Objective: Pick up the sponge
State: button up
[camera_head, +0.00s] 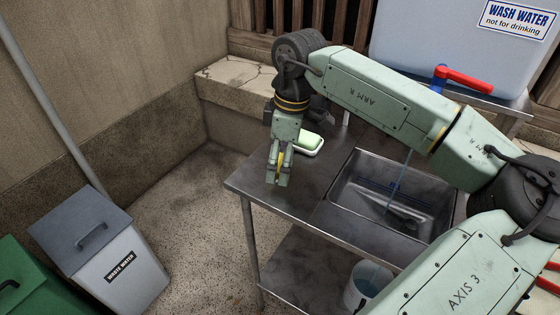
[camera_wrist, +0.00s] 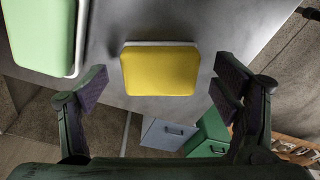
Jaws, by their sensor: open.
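The sponge (camera_wrist: 160,70) is a yellow block with a pale edge, lying on the metal table top. It sits between my open fingers in the wrist view, with a gap on both sides. In the head view only a bit of yellow (camera_head: 281,159) shows between the fingers; the rest is hidden. My gripper (camera_head: 278,178) points down over the table's left part, and its spread fingers also show in the wrist view (camera_wrist: 161,88).
A green block in a white dish (camera_head: 308,143) lies close beside the sponge. The sink basin (camera_head: 390,195) is to the right, under the wash water tank (camera_head: 440,45) with its red-handled tap (camera_head: 465,79). A grey waste water bin (camera_head: 100,250) stands on the floor at left.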

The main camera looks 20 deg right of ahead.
jog(key=shift+a+f, duration=0.1)
jog(key=shift+f, duration=0.35)
jog(key=shift+c, duration=0.2)
